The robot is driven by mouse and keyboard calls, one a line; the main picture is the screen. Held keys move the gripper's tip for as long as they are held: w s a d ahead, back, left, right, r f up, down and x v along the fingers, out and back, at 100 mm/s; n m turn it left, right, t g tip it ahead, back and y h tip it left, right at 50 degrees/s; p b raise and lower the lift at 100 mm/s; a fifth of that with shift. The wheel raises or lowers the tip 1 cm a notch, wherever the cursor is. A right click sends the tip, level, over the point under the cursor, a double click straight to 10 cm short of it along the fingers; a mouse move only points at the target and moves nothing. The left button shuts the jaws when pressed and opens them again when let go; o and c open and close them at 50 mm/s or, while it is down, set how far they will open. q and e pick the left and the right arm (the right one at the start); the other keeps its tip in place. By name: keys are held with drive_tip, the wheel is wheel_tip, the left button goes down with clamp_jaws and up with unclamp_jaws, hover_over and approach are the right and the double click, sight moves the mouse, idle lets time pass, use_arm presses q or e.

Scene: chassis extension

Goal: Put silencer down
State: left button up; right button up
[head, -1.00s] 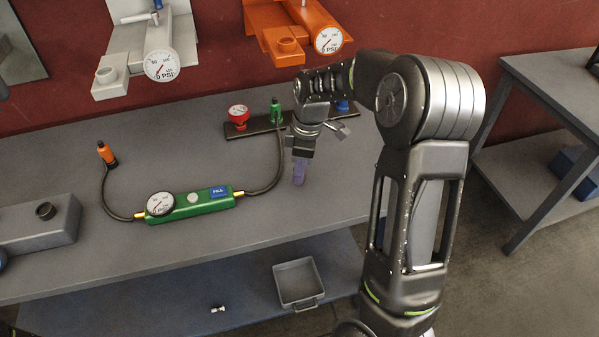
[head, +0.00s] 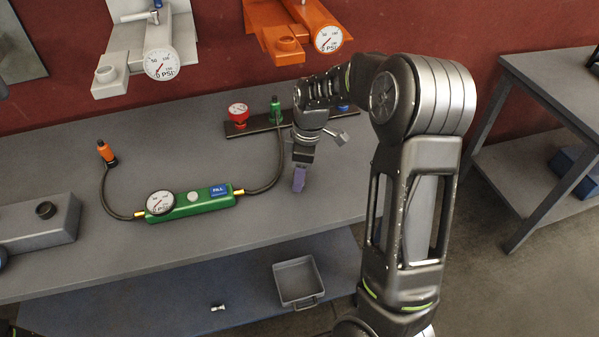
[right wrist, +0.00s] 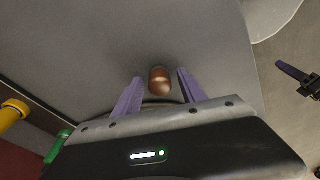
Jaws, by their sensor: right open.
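My right gripper (head: 299,180) points down at the grey workbench (head: 200,265), right of the green gauge unit. In the right wrist view its two purple fingers (right wrist: 160,76) are apart. A small copper-coloured cylinder with a rounded end, which looks like the silencer (right wrist: 160,82), is between them, with a gap visible on each side. The silencer is hidden in the head view. A purple finger on a dark body at the right of the wrist view looks like my left gripper (right wrist: 290,72); its opening is unclear.
The green gauge unit (head: 190,205) with its hose lies on the bench. Behind are a dark strip with a red gauge (head: 238,113) and a green fitting (head: 276,111). A grey block (head: 40,225) sits at left. A small tray (head: 297,280) is on the lower shelf.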

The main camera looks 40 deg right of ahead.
drive_tip(key=shift+r, duration=0.55)
wheel_tip(320, 180, up, 11)
drive_tip(key=s+d+b, duration=0.1)
idle(0.8)
